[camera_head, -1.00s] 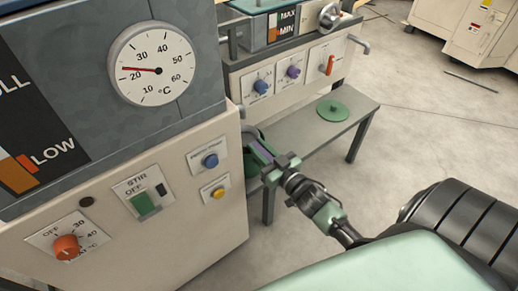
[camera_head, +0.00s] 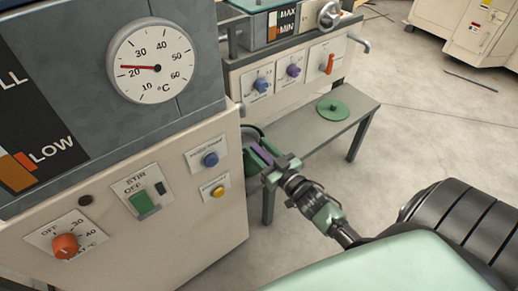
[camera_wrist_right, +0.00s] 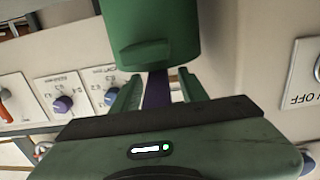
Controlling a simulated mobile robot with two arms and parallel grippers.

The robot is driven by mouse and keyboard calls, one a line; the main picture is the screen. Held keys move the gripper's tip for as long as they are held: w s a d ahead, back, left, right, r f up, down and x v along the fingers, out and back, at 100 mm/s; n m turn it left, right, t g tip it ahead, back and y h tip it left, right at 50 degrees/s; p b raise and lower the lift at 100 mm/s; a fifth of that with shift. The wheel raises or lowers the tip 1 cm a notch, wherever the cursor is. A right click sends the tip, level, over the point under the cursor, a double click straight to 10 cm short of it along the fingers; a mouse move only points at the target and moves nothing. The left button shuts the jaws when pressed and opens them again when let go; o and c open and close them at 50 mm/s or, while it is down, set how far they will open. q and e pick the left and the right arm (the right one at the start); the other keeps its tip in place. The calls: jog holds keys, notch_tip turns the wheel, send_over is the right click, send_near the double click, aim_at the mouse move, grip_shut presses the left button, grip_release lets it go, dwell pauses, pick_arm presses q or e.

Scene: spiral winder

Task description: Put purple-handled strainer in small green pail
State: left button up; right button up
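The small green pail (camera_head: 251,163) stands at the near left end of the low grey bench, partly hidden by the corner of the near machine. In the right wrist view the pail (camera_wrist_right: 150,35) fills the top middle. The strainer's purple handle (camera_head: 262,154) sticks out from the pail toward my right gripper (camera_head: 263,156); its head is hidden. In the right wrist view the handle (camera_wrist_right: 157,92) lies between the fingers of my right gripper (camera_wrist_right: 157,88), which look spread with a narrow gap beside it. My left gripper is not in view.
A round green lid (camera_head: 333,109) lies on the grey bench (camera_head: 310,132). The near machine (camera_head: 120,200) with knobs and a dial stands close at the left. A second machine (camera_head: 290,75) is behind the bench.

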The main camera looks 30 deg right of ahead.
aim_at(267, 157)
jog(key=shift+r, duration=0.3)
jog(key=shift+r+p, duration=0.4)
jog(key=shift+r, duration=0.1)
jog(key=s, duration=0.3)
jog(key=shift+s+d+f, duration=0.15)
jog(key=shift+s+f, duration=0.05)
jog(key=shift+s, duration=0.1)
jog(key=s+p, duration=0.1)
jog(key=s, duration=0.7)
jog(key=s+a+f+g+h, duration=0.1)
jog(key=a+f+g+h, duration=0.1)
jog(key=a+f+g, duration=0.35)
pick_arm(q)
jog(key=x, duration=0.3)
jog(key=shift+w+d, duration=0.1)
pick_arm(e)
jog(key=s+a+f+g, duration=0.1)
jog(key=s+a+g, duration=0.1)
jog(key=s+g, duration=0.2)
jog(key=s+a+f+n+g+y, duration=0.1)
jog(key=s+a+f+g, duration=0.1)
jog(key=s+g, duration=0.3)
jog(key=shift+s+a+f, duration=0.15)
jog(key=shift+s+a, duration=0.6)
jog(key=shift+s, duration=0.5)
